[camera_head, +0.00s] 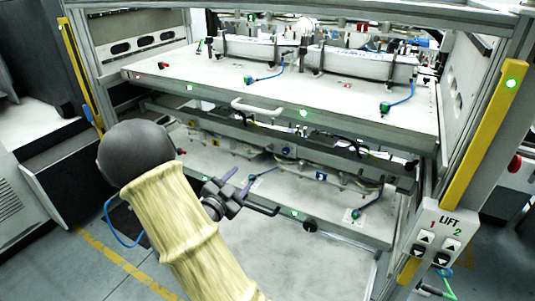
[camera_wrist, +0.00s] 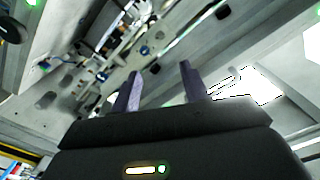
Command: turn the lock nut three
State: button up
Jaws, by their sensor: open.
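No part that I can clearly identify as lock nut three shows in either view. My gripper (camera_head: 240,178) is in front of the lower drawer plate (camera_head: 345,228) of the machine, near its front edge. Its two dark purple fingers stand apart with nothing between them, as the wrist view also shows (camera_wrist: 160,75). Blue-green fittings with blue hoses sit on the lower plate, one at the right (camera_head: 355,213). My arm hides the left part of the lower plate.
The upper drawer plate (camera_head: 400,125) juts out above the lower one, with a white handle (camera_head: 257,107) on its front. A yellow post (camera_head: 485,135) and a LIFT button panel (camera_head: 436,240) stand at the right. The floor in front is partly clear.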

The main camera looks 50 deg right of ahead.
aim_at(269, 149)
jog(key=shift+d, duration=0.1)
jog(key=p+x, duration=0.2)
jog(key=x, duration=1.5)
jog(key=shift+w+d+f, duration=0.1)
jog(key=shift+d, duration=0.05)
grip_shut()
